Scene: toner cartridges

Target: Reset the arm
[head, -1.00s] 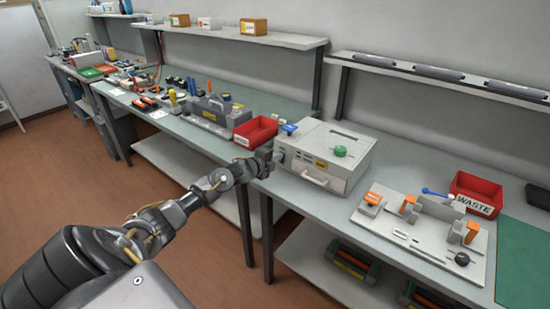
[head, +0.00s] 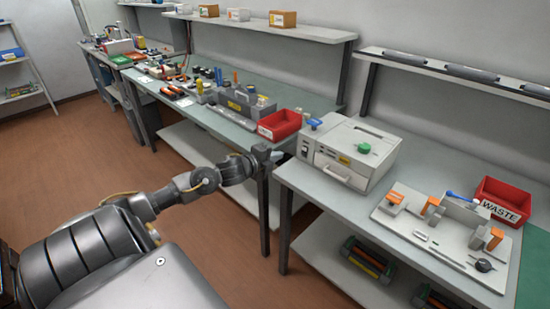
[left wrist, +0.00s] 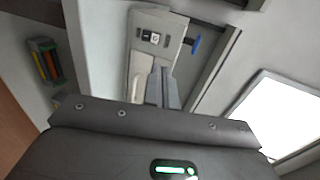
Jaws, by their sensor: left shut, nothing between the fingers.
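My left gripper (head: 276,156) is shut and empty. My right gripper is in neither view.
A red bin (head: 281,124) stands left of the machine. A fixture board (head: 440,235) with orange clamps and a red WASTE bin (head: 502,200) are to its right. Toner cartridges (head: 367,258) lie on the lower shelf. The floor (head: 110,170) in front is clear.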

